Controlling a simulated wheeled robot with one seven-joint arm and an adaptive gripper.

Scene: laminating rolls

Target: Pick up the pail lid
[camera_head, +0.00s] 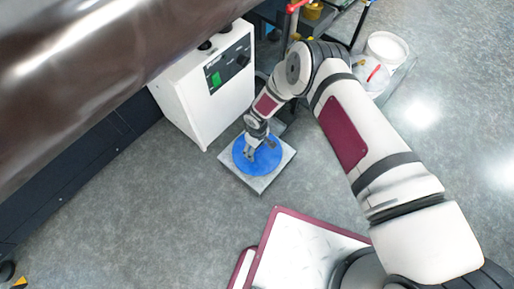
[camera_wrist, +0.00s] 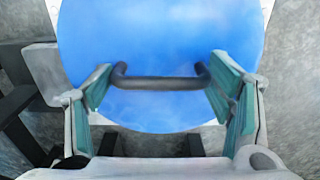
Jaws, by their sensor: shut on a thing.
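The pail lid (camera_head: 268,162) is a round blue disc on or just over a pale square slab (camera_head: 262,186) on the floor, in front of the white machine. In the wrist view the lid (camera_wrist: 160,35) fills the upper middle, with a dark bar handle (camera_wrist: 160,83) across it. My gripper (camera_head: 258,148) is at the lid's handle. In the wrist view my gripper (camera_wrist: 162,78) has a green-padded finger at each end of the handle and is shut on it lengthwise. I cannot tell whether the lid is clear of the slab.
A white machine cabinet (camera_head: 205,95) stands close behind and left of the lid. A large brown roll (camera_head: 85,75) crosses the upper left. A white pail (camera_head: 386,47) stands at the upper right, beside a cart. Grey floor (camera_head: 150,200) is free left of the slab.

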